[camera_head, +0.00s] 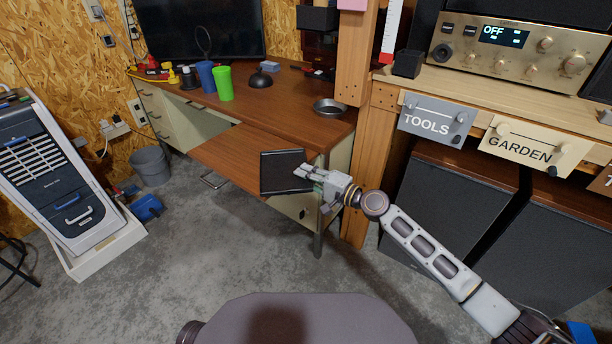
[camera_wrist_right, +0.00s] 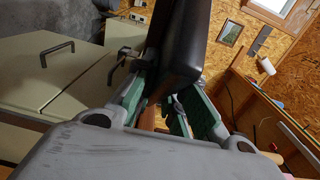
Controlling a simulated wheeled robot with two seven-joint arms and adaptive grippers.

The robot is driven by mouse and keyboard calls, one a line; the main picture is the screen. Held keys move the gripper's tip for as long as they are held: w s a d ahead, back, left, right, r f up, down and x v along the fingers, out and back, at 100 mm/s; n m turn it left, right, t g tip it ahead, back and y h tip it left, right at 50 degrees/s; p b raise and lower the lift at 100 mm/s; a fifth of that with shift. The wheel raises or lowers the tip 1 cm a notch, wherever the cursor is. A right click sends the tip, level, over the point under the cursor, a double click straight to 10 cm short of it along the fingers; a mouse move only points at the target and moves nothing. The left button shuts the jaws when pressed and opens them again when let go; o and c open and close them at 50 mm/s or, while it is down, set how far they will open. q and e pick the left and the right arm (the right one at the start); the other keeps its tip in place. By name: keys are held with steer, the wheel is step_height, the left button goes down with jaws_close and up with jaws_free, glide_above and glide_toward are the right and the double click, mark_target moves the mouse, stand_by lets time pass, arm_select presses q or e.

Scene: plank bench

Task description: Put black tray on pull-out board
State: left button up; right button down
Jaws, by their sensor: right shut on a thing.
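The black tray (camera_head: 282,172) is held by my right gripper (camera_head: 304,171) in the head view, over the right part of the pull-out board (camera_head: 228,158). In the right wrist view the black tray (camera_wrist_right: 184,45) stands between the green-padded fingers of the right gripper (camera_wrist_right: 170,105). The pull-out board is a brown wooden leaf that sticks out from the desk's front. The tray covers its right end. I cannot tell whether the tray touches the board. My left gripper is not in view.
The brown desk (camera_head: 290,118) behind carries a green cup (camera_head: 224,83), a blue cup (camera_head: 206,76) and a metal bowl (camera_head: 330,107). A wooden post (camera_head: 357,130) stands right of the desk. A grey bin (camera_head: 151,166) is on the floor at left.

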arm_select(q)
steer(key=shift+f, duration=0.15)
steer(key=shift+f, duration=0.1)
arm_select(e)
steer(key=c, duration=1.5)
jaws_free()
steer(key=shift+f, duration=0.1)
steer(key=shift+o, duration=0.2)
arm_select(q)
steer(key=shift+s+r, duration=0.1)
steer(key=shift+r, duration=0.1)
arm_select(e)
steer(key=shift+r, duration=0.2)
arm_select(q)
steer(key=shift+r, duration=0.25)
arm_select(e)
steer(key=v, duration=1.2)
steer(key=shift+f, duration=0.1)
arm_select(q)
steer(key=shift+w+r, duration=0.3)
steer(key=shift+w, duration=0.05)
